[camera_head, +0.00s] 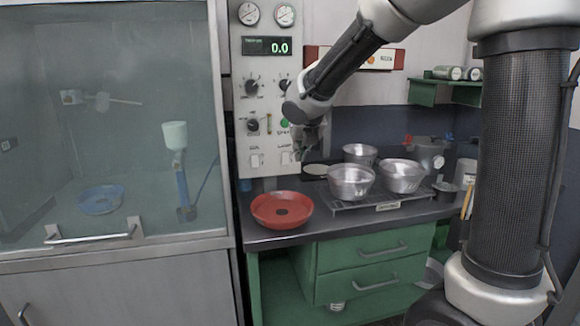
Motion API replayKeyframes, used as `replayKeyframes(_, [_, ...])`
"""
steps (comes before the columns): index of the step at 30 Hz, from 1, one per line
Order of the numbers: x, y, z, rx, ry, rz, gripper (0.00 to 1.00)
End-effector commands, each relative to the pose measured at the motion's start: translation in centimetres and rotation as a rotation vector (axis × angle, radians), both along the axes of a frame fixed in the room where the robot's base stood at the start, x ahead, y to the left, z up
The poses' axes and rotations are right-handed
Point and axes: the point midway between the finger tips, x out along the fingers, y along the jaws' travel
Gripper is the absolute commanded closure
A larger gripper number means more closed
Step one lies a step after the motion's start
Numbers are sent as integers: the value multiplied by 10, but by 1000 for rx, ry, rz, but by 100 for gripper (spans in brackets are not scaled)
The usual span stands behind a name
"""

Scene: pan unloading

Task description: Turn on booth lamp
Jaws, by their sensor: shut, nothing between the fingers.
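The grey control panel (260,90) stands right of the glass-fronted booth (120,120). Two white rocker switches sit low on it, a left switch (255,161) and a right switch (287,158). The small labels above them are too blurred to read surely. My gripper (299,156) is shut and empty, pointing down at the panel's lower right, close to the right switch. Whether it touches the switch cannot be told. The booth interior looks dim, and no lit lamp shows in it.
A red pan (281,209) lies on the dark counter below the panel. Several metal bowls, including one on the rack (350,182), stand to the right. The panel also carries knobs, two gauges and a green display (267,46) reading 0.0. Green drawers (375,265) are below.

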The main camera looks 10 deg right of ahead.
Motion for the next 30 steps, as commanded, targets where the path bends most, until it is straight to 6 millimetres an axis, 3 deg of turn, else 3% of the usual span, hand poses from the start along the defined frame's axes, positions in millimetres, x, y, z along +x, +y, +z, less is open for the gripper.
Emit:
replayKeyframes(11, [4,0,-7,0,2,-3,100])
replayKeyframes(23, [46,-1,-65,0,6,-4,100])
replayKeyframes(30, [60,-1,-83,1,4,-5,100])
